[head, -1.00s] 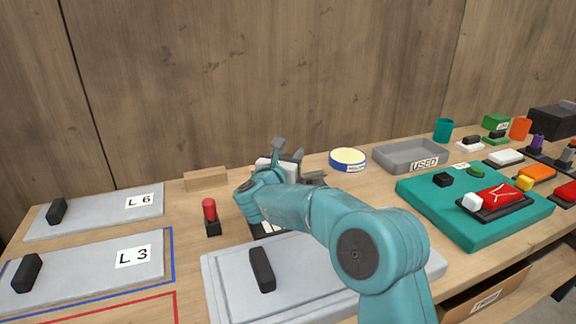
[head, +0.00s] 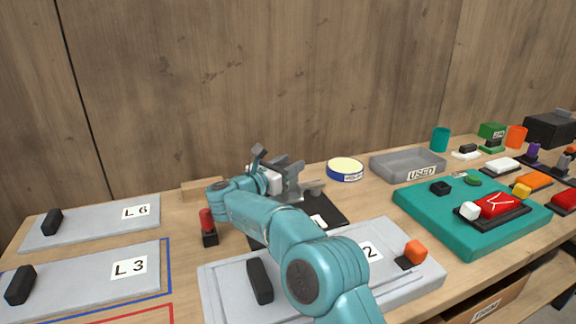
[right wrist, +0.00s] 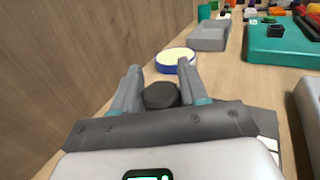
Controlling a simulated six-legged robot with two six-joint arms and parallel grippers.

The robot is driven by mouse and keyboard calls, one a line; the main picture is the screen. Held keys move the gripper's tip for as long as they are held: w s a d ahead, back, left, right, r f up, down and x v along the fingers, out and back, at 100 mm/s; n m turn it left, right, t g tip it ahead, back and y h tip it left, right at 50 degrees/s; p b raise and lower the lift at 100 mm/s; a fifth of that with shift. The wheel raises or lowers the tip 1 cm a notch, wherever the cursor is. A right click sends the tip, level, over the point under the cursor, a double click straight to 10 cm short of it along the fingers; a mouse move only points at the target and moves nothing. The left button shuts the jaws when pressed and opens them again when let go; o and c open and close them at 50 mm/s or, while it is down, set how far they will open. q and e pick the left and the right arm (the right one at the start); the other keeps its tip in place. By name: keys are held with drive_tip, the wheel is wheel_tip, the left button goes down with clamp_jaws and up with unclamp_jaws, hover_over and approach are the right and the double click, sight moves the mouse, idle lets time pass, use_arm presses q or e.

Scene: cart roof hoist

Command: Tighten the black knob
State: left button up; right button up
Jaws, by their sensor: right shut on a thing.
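The black knob (right wrist: 161,96) is a dark round cap in the right wrist view. It sits between the two grey fingers of my right gripper (right wrist: 160,88), which is shut on it. In the head view my right gripper (head: 300,185) is over a dark plate (head: 335,208) behind the grey panel. The knob cannot be made out there, hidden by the gripper. How tight the knob is cannot be seen. My left gripper is not in view.
The grey panel (head: 385,285) with an orange knob (head: 416,251) lies in front. A red-topped post (head: 207,225) stands left of my wrist. A yellow-topped round tub (head: 345,168), a grey USED tray (head: 407,165) and a teal board (head: 470,236) are to the right. A wooden wall rises behind.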

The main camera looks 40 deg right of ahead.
drive_tip(key=shift+d+r, duration=0.1)
drive_tip(key=shift+r, duration=0.1)
drive_tip(key=o, duration=1)
drive_tip(key=shift+f, duration=0.1)
drive_tip(key=b+v, duration=0.1)
drive_tip(key=v, duration=1.5)
drive_tip(key=shift+s+b, duration=0.1)
drive_tip(key=shift+b, duration=0.25)
drive_tip(key=shift+c, duration=0.2)
